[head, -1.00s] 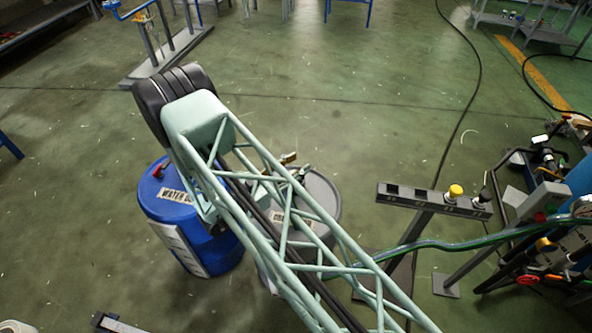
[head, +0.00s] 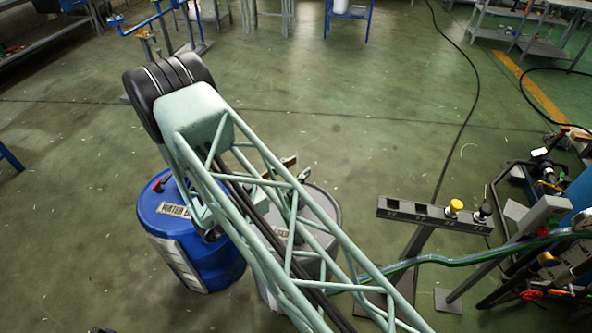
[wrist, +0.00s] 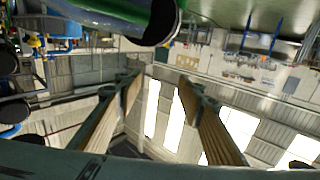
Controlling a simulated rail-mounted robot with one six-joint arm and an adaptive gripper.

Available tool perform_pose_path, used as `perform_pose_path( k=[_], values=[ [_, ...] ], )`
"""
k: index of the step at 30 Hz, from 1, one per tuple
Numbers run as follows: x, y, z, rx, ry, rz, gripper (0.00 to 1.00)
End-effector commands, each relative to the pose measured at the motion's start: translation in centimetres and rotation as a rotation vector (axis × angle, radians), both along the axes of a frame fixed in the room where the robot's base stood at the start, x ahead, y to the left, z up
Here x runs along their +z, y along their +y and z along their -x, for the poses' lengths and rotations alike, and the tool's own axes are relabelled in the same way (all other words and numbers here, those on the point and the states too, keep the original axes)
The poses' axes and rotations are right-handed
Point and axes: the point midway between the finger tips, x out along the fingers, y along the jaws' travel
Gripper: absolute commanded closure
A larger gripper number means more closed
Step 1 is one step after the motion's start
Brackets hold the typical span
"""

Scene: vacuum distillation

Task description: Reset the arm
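My gripper (wrist: 160,82) shows in the wrist view with its two wood-coloured fingers apart and nothing between them. Behind the fingers are the hall's wall and bright windows, seen at an odd tilt. In the head view my green lattice arm crosses the middle of the picture, with its dark rounded joint at the upper left.
A blue drum (head: 193,255) with a water label and a grey drum (head: 322,215) stand beneath my arm, partly hidden by it. A control post (head: 425,212) with a yellow button and a green hose (head: 480,246) are to the right. Open floor (head: 330,120) lies beyond.

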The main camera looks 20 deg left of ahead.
Motion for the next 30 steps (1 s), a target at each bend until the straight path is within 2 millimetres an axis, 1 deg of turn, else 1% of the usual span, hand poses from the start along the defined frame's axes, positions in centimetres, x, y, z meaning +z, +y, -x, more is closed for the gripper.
perform_pose_path(
  k=[23,26,30],
  values=[
    [0.1,0.0,-0.1,0.000,0.001,-0.003,0.65],
    [0.4,-0.1,-0.5,0.001,0.005,-0.013,0.65],
    [1.2,-0.3,-1.6,0.006,0.018,-0.041,0.65]
  ],
)
